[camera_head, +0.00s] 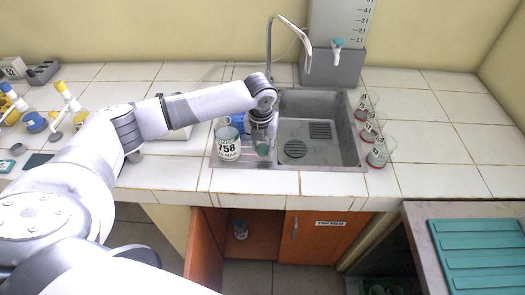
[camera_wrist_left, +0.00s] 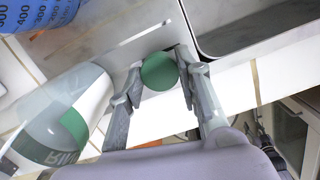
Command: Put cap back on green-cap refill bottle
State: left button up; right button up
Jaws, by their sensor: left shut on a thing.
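My left gripper (camera_head: 262,144) hangs over the counter strip at the left side of the sink. It is shut on a round green cap (camera_head: 263,149). In the left wrist view the cap (camera_wrist_left: 160,71) sits between the two fingertips (camera_wrist_left: 158,82). A clear bottle (camera_head: 228,147) with a white label reading 758 and a green band stands upright just left of the gripper. It also shows, cut off, at the left of the left wrist view (camera_wrist_left: 62,118). No cap shows on it. My right gripper is out of view.
A blue graduated vessel (camera_wrist_left: 40,14) stands close behind the bottle. The steel sink (camera_head: 318,140) with its tap (camera_head: 288,30) lies right of the gripper. Several red-bottomed flasks (camera_head: 378,153) line the sink's right side. An orange cabinet (camera_head: 310,236) is below, its left door open.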

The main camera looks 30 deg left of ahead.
aim_at(264, 152)
pick_arm(q)
notch_tip(264, 152, up, 17)
jog(key=b, duration=0.2)
jog(key=shift+r, duration=0.15)
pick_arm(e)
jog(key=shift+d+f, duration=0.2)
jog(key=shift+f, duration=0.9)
pick_arm(q)
jog(key=s+d+f+n+g, duration=0.1)
jog(key=s+d+f+n, duration=0.2)
jog(key=s+n, duration=0.6)
jog(key=s+d+f+n+g, duration=0.1)
jog(key=s+d+f+n, duration=0.2)
jog(key=n, duration=2.1)
jog(key=shift+s+d+f+g, duration=0.4)
jog(key=shift+s+d, duration=0.65)
jog(key=shift+s, duration=1.8)
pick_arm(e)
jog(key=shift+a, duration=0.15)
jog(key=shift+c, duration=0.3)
